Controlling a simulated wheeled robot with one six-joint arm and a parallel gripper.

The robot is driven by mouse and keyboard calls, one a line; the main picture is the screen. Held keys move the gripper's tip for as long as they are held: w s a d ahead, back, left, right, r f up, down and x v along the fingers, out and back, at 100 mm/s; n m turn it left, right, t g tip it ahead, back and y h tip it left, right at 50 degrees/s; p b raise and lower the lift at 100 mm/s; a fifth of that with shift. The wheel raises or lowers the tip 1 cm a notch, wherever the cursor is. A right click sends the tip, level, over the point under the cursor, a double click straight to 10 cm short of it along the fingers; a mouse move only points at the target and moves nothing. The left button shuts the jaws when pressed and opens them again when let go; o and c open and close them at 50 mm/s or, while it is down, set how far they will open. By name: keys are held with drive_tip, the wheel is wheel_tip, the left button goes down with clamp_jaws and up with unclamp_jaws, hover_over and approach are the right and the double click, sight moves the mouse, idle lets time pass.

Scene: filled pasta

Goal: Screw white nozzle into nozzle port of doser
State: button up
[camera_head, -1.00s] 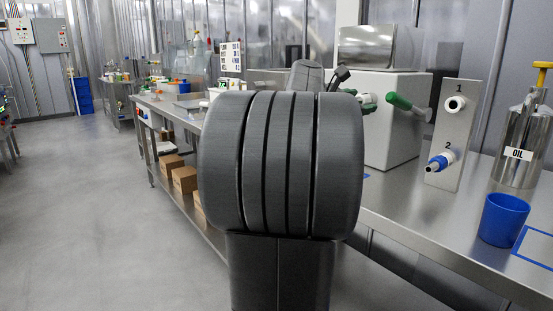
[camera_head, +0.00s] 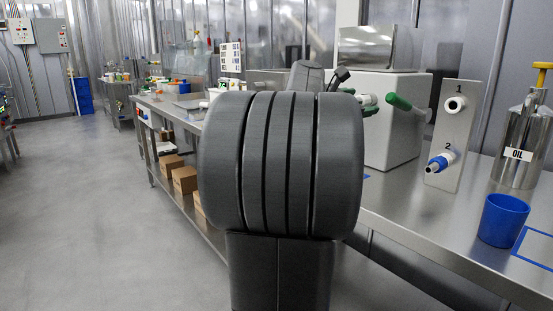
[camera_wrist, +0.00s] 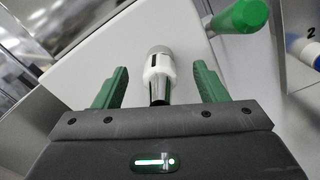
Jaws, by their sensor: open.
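The white nozzle (camera_wrist: 158,78) sits between the two green fingers of my gripper (camera_wrist: 160,72) in the wrist view, with a visible gap on each side. The gripper is open. The nozzle's far end meets a metal collar at the doser (camera_wrist: 108,42), a white box; whether it is threaded in cannot be told. In the head view the doser (camera_head: 392,145) stands on the bench with a steel hopper on top. There, my arm hides most of the gripper, and only a small part of the nozzle (camera_head: 367,99) shows.
A green-handled lever (camera_head: 400,103) sticks out of the doser, close to the right of my gripper. Farther right are a steel stand (camera_head: 452,120) with ports 1 and 2, an oil can (camera_head: 518,130) and a blue cup (camera_head: 502,220). The floor at left is clear.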

idle(0.3)
drive_tip(key=b+v, duration=0.2)
drive_tip(key=v, duration=0.5)
idle(0.4)
drive_tip(key=shift+a, duration=0.1)
drive_tip(key=p+v, duration=0.1)
drive_tip(key=v, duration=1.2)
drive_tip(key=shift+s+a+p, duration=0.2)
drive_tip(key=shift+s+p, duration=0.1)
drive_tip(key=shift+s, duration=0.05)
drive_tip(key=b+x, duration=0.1)
drive_tip(key=x, duration=1.3)
drive_tip(key=shift+a, duration=0.1)
